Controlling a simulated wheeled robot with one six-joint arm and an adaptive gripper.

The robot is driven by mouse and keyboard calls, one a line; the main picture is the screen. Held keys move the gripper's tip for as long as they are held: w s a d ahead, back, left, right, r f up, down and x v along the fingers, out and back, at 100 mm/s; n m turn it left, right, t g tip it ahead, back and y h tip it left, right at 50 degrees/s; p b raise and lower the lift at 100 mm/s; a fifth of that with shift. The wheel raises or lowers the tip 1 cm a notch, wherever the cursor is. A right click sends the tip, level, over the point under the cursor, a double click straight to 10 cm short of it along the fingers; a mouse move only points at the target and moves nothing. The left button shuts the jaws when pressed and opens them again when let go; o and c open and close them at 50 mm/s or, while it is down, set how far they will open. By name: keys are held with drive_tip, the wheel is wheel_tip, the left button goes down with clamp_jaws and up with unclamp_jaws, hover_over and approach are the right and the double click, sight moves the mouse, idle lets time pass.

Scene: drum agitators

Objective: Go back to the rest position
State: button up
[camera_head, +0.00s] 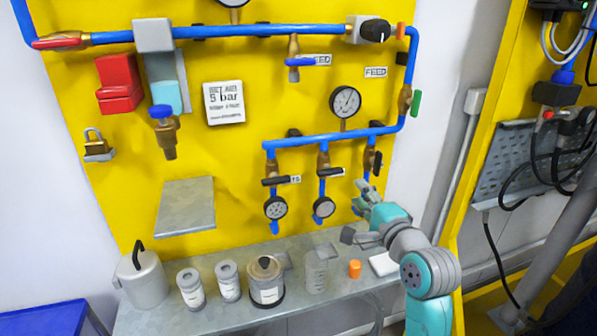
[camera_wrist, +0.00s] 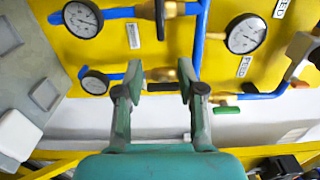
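My gripper (camera_head: 361,196) is in front of the yellow panel (camera_head: 230,60), at the lower end of the rightmost of three short valve branches. In the wrist view my gripper (camera_wrist: 160,72) has its two fingers well apart. A brass valve with a black handle (camera_wrist: 165,87) shows behind and between the fingers. I see nothing held, and I cannot tell whether a finger touches the valve. In the head view the right branch valve (camera_head: 373,160) is just above the fingertips.
A metal shelf (camera_head: 215,318) below bears a lidded pot (camera_head: 142,280), several canisters, a clear beaker (camera_head: 317,272) and an orange cap (camera_head: 354,268). Two branch gauges (camera_head: 275,208) (camera_head: 323,207) hang left of my gripper. A yellow frame (camera_head: 470,170) stands at right.

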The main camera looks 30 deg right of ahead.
drive_tip(key=s+a+f+n+g+y, duration=0.1)
drive_tip(key=s+a+f+n, duration=0.3)
drive_tip(key=s+a+f, duration=0.55)
drive_tip(key=s+a+f+n+g+y, duration=0.1)
drive_tip(key=s+a+f+n, duration=0.5)
drive_tip(key=f, duration=0.7)
drive_tip(key=s+a+f+n+y, duration=0.1)
drive_tip(key=s+a+n, duration=0.4)
drive_tip(key=s, duration=0.6)
drive_tip(key=s+a+f+n+y, duration=0.1)
drive_tip(key=s+a+n, duration=0.4)
drive_tip(key=s, duration=0.6)
drive_tip(key=shift+a+f+n+g+y, duration=0.25)
drive_tip(key=shift+f+n+y, duration=0.2)
drive_tip(key=shift+n, duration=0.25)
